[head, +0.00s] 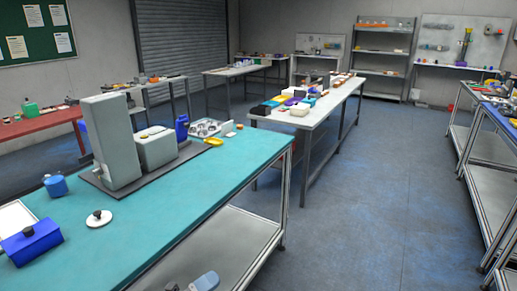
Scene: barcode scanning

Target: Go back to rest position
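Neither of my grippers shows in the head view, and no part of my arms can be made out with certainty. A teal-topped workbench (215,185) fills the left foreground. On it stands a grey machine (112,140) with a tall column and a lower box beside it, on a dark base plate. A blue box with a dark knob (32,242) sits at the near left. A white disc with a dark knob (99,218) lies to its right.
A blue container (55,185), a blue jug (181,128) and a yellow tray (214,142) are on the bench. A white table (330,105) with small boxes stands behind. Shelving benches (490,140) line the right. Blue floor (380,210) between is clear.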

